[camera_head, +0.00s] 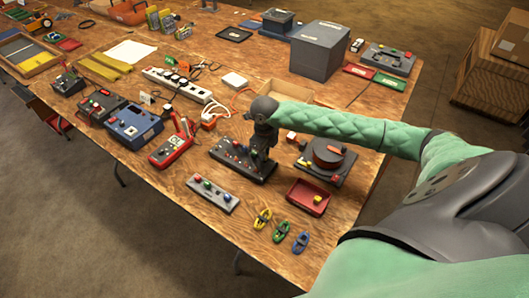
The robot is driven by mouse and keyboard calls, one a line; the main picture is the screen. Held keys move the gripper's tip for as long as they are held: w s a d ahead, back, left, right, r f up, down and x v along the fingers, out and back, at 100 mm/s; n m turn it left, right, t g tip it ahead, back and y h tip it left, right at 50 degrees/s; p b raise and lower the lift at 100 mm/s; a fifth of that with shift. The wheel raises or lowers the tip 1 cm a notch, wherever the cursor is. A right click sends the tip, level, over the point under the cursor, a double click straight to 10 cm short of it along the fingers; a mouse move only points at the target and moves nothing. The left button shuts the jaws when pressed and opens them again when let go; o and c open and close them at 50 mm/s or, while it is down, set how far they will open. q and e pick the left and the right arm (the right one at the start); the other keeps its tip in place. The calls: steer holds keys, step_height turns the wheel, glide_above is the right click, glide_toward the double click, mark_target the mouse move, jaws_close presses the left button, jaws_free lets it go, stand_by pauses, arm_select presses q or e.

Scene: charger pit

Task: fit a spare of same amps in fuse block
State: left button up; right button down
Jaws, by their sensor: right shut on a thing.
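A long dark block (228,153) with small coloured pieces on top, which looks like the fuse block, lies near the middle of the wooden table. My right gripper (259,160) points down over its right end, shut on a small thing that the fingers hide. I cannot tell whether that thing touches the block. A red tray (297,199) to the lower right holds a small yellow piece (318,200), perhaps a fuse. Amp markings are too small to read. My left gripper is out of view.
A dark turntable-like device (341,171) stands right of the block. A grey panel with coloured buttons (207,202) and several coloured clips (281,232) lie at the front. A red meter (170,151) lies left. An open cardboard box (291,92) stands behind my arm.

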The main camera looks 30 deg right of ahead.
steer(key=shift+f+b, duration=0.45)
steer(key=shift+b, duration=0.15)
stand_by(0.5)
steer(key=shift+b, duration=0.3)
stand_by(0.9)
steer(key=shift+f+b, duration=0.25)
steer(key=shift+b, duration=0.1)
stand_by(0.5)
steer(key=c, duration=1)
jaws_free()
steer(key=shift+r, duration=0.1)
steer(key=shift+r+p, duration=1.15)
steer(key=shift+r, duration=2.5)
